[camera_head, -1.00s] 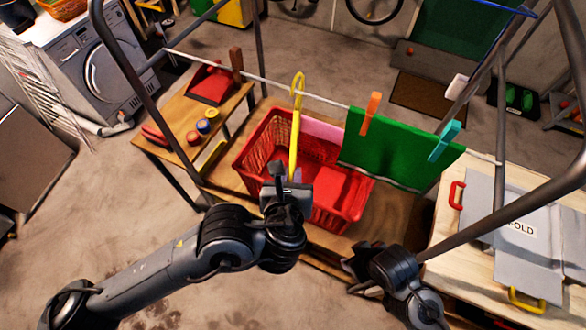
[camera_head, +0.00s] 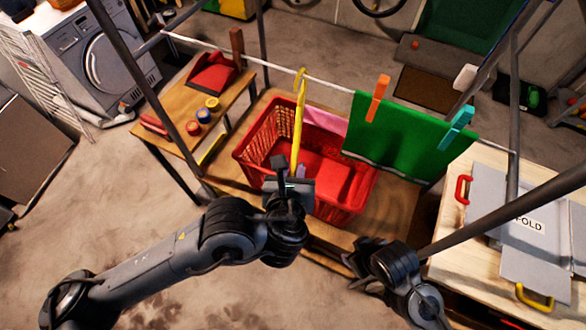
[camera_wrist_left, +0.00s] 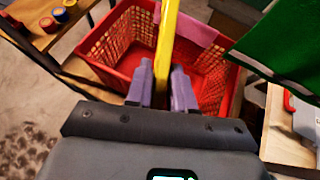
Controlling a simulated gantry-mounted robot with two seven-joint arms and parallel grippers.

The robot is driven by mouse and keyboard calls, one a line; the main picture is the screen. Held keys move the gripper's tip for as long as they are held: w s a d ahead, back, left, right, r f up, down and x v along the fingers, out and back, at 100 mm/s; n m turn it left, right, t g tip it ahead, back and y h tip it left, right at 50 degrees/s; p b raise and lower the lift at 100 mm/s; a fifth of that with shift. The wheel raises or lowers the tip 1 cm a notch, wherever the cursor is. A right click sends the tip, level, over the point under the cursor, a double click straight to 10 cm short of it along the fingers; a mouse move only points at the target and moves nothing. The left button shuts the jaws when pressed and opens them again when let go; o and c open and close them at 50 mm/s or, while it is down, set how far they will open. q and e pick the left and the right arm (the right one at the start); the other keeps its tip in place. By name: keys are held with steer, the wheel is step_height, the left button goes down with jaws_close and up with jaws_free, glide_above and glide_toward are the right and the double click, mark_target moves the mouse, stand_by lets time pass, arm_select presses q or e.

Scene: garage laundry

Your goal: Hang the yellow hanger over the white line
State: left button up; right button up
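The yellow hanger (camera_head: 298,125) is seen nearly edge-on, upright, with its hook at the top by the white line (camera_head: 330,85). The hook top shows just above the line; I cannot tell whether it rests on it. My left gripper (camera_head: 291,172) is below the line, in front of the red basket. In the left wrist view the hanger (camera_wrist_left: 166,38) runs between the purple fingers of the left gripper (camera_wrist_left: 162,85), which are closed around its lower part. My right gripper (camera_head: 362,258) is low at the right; its fingers are too dark to read.
A green cloth (camera_head: 400,135) hangs right of the hanger under an orange peg (camera_head: 377,98) and a teal peg (camera_head: 456,128). The red basket (camera_head: 262,140) stands below the line. Grey frame poles cross at left and right. The line left of the hanger is bare.

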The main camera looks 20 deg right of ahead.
arm_select(q)
steer(key=o, duration=0.4)
